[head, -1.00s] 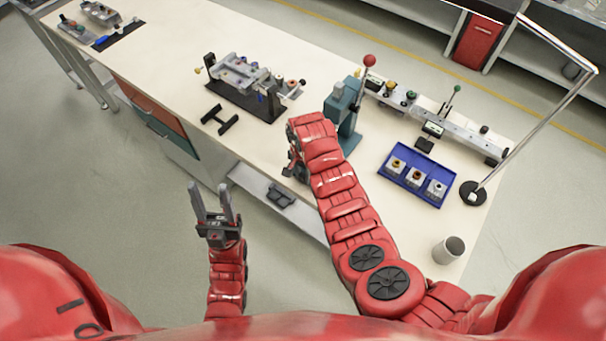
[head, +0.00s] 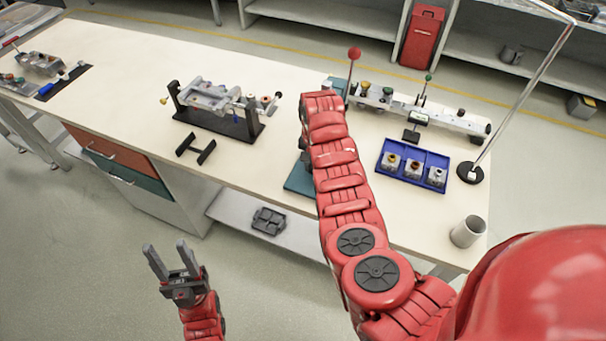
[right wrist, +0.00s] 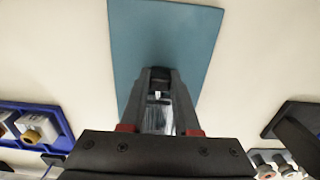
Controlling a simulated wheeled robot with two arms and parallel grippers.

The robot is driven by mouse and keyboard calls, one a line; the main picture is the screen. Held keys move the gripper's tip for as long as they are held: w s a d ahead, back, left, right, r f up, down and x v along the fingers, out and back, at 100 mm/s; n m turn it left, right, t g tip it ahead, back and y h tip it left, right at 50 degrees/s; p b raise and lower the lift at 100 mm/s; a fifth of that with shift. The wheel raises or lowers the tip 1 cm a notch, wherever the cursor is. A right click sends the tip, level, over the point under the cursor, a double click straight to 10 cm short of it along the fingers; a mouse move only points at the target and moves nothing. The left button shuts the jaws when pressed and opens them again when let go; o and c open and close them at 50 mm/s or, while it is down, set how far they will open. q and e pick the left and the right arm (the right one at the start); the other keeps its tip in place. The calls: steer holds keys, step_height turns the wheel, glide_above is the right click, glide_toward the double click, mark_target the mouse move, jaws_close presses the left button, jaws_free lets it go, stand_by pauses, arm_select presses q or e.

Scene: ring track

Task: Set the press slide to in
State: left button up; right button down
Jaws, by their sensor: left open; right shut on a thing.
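The teal press stands near the front edge of the bench. Its base plate (head: 299,181) and red ball lever (head: 354,54) show in the head view, while my right arm hides most of its body. The base plate (right wrist: 165,40) also fills the upper middle of the right wrist view. My right gripper (right wrist: 158,80) is over that plate, shut on a small pale metallic part that looks like the press slide; the fingers mostly hide it. In the head view this gripper is behind my arm. My left gripper (head: 166,257) is open and empty, off the bench front.
A blue tray (head: 412,175) with several blocks lies right of the press, also showing in the right wrist view (right wrist: 62,125). A grey cup (head: 467,232) and lamp base (head: 470,173) stand at the right. A black-framed fixture (head: 230,125) and dark H-shaped piece (head: 196,149) lie left.

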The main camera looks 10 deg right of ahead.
steer(key=shift+w+d+r, duration=0.1)
steer(key=shift+w+r, duration=0.1)
steer(key=c, duration=0.9)
jaws_free()
steer(key=shift+o, duration=1.3)
steer(key=shift+f, duration=0.15)
steer(key=shift+r, duration=0.65)
step_height(320, 180, up, 4)
steer(key=shift+r+b, duration=0.2)
steer(key=shift+b, duration=0.7)
step_height(320, 180, up, 12)
steer(key=shift+f, duration=0.15)
